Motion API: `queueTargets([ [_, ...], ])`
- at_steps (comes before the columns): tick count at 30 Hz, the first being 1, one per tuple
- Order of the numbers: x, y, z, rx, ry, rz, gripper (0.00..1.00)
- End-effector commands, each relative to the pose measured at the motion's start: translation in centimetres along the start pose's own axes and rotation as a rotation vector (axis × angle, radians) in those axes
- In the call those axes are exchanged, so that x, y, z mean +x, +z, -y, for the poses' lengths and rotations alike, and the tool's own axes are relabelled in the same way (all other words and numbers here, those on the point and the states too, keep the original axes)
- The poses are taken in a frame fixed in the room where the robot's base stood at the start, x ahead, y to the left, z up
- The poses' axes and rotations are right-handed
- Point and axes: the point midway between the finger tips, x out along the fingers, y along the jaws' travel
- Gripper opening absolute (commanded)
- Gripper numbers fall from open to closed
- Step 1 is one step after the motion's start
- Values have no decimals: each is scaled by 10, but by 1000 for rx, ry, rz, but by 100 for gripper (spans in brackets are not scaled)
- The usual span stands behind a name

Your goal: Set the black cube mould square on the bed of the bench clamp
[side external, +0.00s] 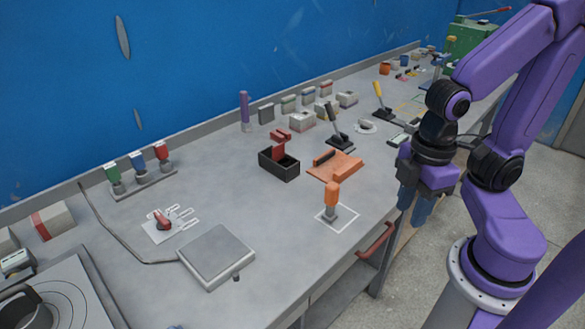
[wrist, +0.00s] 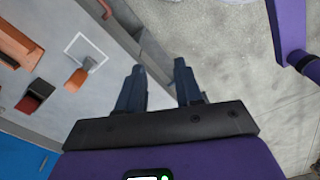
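The black cube mould (side external: 279,170) is an open-topped black box on the bench, with a dark red part standing at its back. In the wrist view the mould (wrist: 34,97) is at the left. The orange bench clamp (side external: 343,171), with a dark bar across its bed, lies just right of the mould, apart from it. The clamp (wrist: 14,44) is partly cut off in the wrist view. My gripper (side external: 416,212) hangs beyond the bench's front edge, well right of both. In the wrist view its blue fingers (wrist: 158,68) are spread with nothing between them.
An orange-handled tool (side external: 332,200) stands in a white outlined square near the front edge. A black lever device (side external: 340,137) stands behind the clamp. A red rail handle (side external: 376,240) projects from the bench front. Clear bench lies left of the mould.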

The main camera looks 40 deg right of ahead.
Motion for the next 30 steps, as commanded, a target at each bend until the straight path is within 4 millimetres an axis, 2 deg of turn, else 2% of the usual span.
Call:
queueTargets([
  [5,-4,-14,-10,-15,5,3,35],
  [8,-9,-35,-26,-42,13,7,35],
  [11,-14,-61,-51,-83,22,15,35],
  [15,-20,-94,-92,-142,34,28,35],
  [21,-24,-128,-158,-225,45,54,35],
  [27,-22,-146,-231,-304,48,83,35],
  [30,-18,-147,-269,-343,46,100,35],
])
